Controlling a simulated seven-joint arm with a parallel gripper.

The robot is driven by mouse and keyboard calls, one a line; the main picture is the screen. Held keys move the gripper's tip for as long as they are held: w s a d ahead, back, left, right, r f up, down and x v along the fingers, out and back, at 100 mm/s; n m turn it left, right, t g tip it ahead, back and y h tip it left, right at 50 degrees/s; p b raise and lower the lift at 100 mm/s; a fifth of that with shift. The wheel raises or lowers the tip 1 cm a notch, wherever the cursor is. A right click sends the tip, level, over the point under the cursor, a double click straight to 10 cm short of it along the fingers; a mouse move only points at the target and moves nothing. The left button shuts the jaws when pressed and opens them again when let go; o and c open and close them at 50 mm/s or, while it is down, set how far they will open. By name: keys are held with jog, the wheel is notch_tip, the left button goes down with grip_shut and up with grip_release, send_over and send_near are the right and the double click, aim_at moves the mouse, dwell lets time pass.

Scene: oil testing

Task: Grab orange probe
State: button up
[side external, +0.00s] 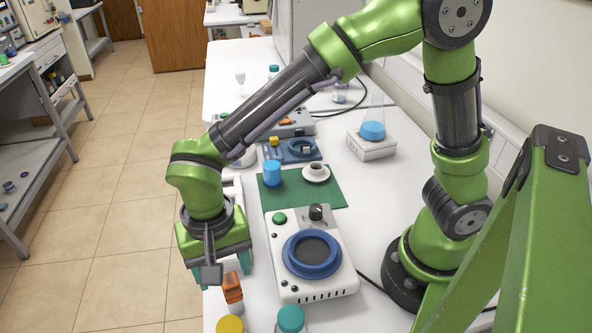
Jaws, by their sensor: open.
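The orange probe (232,287) stands near the front left edge of the white table, with a pale lower part under its orange top. My gripper (223,270) points down at the table's left edge, close to the probe. Its teal fingers are spread apart, one left and one right of the probe in the picture. A dark block on the gripper hangs just above and left of the probe's top. I see no contact, and I cannot tell from this angle whether the probe is between the fingers in depth.
A white device with a blue ring (312,254) stands right of the probe. A yellow cap (230,325) and a teal cap (291,319) are at the front. A green mat (325,194) holds a blue container (272,174) and a white cup (316,172). A flask (372,130) stands behind.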

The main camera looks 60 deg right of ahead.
aim_at(229, 279)
jog(key=f, duration=0.5)
jog(key=shift+s+d+f, duration=0.2)
jog(key=shift+f, duration=0.15)
jog(key=c, duration=1.1)
